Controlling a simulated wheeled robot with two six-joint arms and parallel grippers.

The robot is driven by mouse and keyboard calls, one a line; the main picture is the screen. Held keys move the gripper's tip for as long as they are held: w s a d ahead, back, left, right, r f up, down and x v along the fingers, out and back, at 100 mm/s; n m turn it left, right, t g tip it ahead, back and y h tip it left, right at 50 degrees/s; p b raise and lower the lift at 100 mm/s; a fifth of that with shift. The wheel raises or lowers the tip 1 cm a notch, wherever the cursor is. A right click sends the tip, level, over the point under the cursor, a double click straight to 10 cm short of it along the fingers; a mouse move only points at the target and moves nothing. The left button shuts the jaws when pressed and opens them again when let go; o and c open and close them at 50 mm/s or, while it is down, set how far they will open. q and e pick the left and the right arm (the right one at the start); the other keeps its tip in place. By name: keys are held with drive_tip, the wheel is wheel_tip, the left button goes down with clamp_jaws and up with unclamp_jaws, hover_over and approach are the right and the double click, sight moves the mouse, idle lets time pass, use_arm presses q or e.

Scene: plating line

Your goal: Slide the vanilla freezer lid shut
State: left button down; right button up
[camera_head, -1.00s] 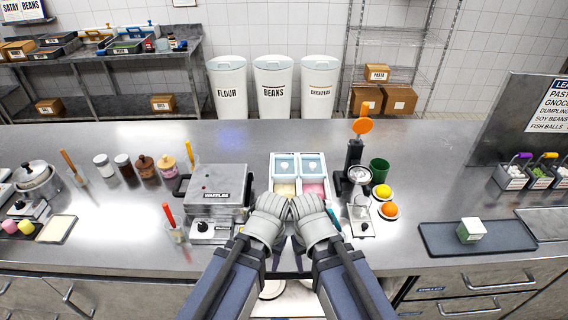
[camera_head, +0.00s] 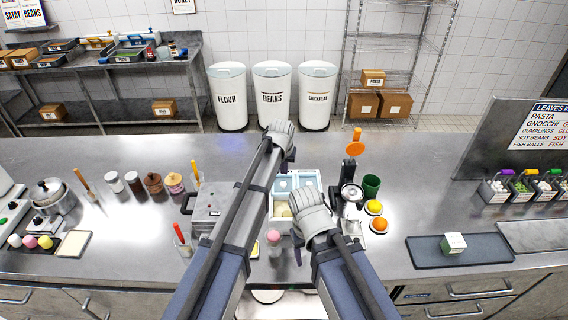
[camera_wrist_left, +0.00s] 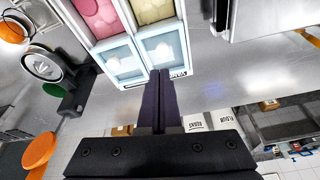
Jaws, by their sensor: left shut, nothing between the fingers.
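The freezer (camera_head: 270,226) is a white box with a pale yellow vanilla tub (camera_head: 284,210) on the left and a pink tub (camera_wrist_left: 98,18) on the right. The vanilla lid (camera_head: 283,184) is pale blue with a white knob and sits at the far end, leaving the yellow tub uncovered. It also shows in the left wrist view (camera_wrist_left: 153,40), beside the pink side's lid (camera_wrist_left: 121,62). My left gripper (camera_wrist_left: 160,74) is shut and empty at the lid's far edge; contact is unclear.
A waffle maker (camera_head: 207,200) stands left of the freezer. A black-and-silver device (camera_head: 350,190), green cup (camera_head: 371,186), and yellow and orange items stand right. A pink-topped item (camera_head: 273,238) is between my arms. The counter beyond the freezer is mostly clear.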

use_arm(q)
drive_tip(key=w+r, duration=0.2)
drive_tip(key=w, duration=0.3)
drive_tip(key=b, duration=0.9)
hover_over(285, 178)
drive_tip(key=shift+t, duration=0.3)
wheel_tip(285, 178, down, 10)
drive_tip(key=shift+d+r, duration=0.1)
drive_tip(key=shift+r, duration=0.1)
drive_tip(key=s, duration=0.3)
drive_tip(key=shift+s+a+f, duration=0.15)
drive_tip(key=shift+s+a, duration=0.05)
drive_tip(key=shift+s, duration=0.2)
use_arm(e)
wheel_tip(285, 178, down, 8)
drive_tip(key=shift+f, duration=0.15)
use_arm(q)
drive_tip(key=s, duration=1.1)
drive_tip(key=shift+s+d, duration=0.15)
drive_tip(key=shift+s, duration=0.2)
drive_tip(key=shift+w, duration=0.2)
